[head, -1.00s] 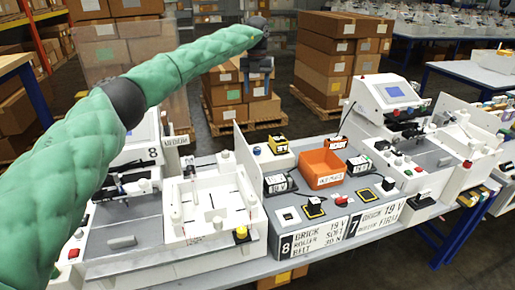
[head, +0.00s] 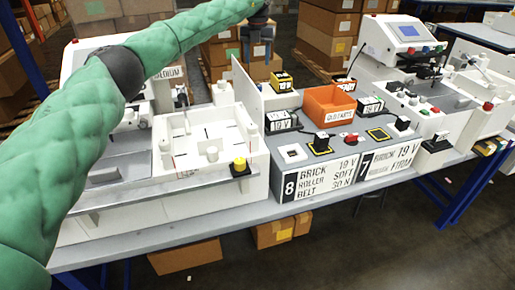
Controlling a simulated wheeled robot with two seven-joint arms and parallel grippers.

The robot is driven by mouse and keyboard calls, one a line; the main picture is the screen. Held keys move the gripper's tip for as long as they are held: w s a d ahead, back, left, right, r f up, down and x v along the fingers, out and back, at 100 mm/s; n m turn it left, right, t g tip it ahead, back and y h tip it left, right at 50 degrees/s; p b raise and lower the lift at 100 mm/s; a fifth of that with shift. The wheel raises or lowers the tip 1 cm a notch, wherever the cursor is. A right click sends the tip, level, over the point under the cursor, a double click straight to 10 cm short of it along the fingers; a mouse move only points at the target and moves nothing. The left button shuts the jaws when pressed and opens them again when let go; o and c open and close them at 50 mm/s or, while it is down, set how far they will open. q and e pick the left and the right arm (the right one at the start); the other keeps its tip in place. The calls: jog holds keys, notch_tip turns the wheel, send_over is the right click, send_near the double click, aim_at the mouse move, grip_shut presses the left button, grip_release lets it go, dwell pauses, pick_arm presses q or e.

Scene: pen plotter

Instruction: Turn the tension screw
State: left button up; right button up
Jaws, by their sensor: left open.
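My left arm, in a green quilted sleeve, reaches across the upper left of the head view. My left gripper (head: 258,54) is dark, open and empty, fingers pointing down. It appears above and behind the bench machines, against stacked boxes. A white machine (head: 225,190) with a raised-wall bed stands at the left of the bench. A yellow knob (head: 239,164) sits on a black base at its front right corner. I cannot tell which part is the tension screw. My arm hides part of the machine's left side. My right gripper is not in view.
An orange bin (head: 328,104) stands on the grey console (head: 300,160) among black-and-white power blocks. A second white machine with a screen (head: 408,30) is at the right. An upright white panel (head: 247,92) rises beside the bed. Cardboard boxes lie under the bench.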

aim_at(257, 85)
pick_arm(q)
notch_tip(257, 85, down, 2)
jog(key=shift+f+b, duration=0.25)
jog(key=shift+b, duration=0.35)
notch_tip(257, 85, down, 6)
jog(key=shift+f+p, duration=0.25)
jog(key=shift+p, duration=0.5)
jog(key=shift+f, duration=0.6)
jog(key=c, duration=1)
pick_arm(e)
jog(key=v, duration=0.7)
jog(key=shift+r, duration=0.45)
pick_arm(q)
jog(key=shift+m, duration=0.4)
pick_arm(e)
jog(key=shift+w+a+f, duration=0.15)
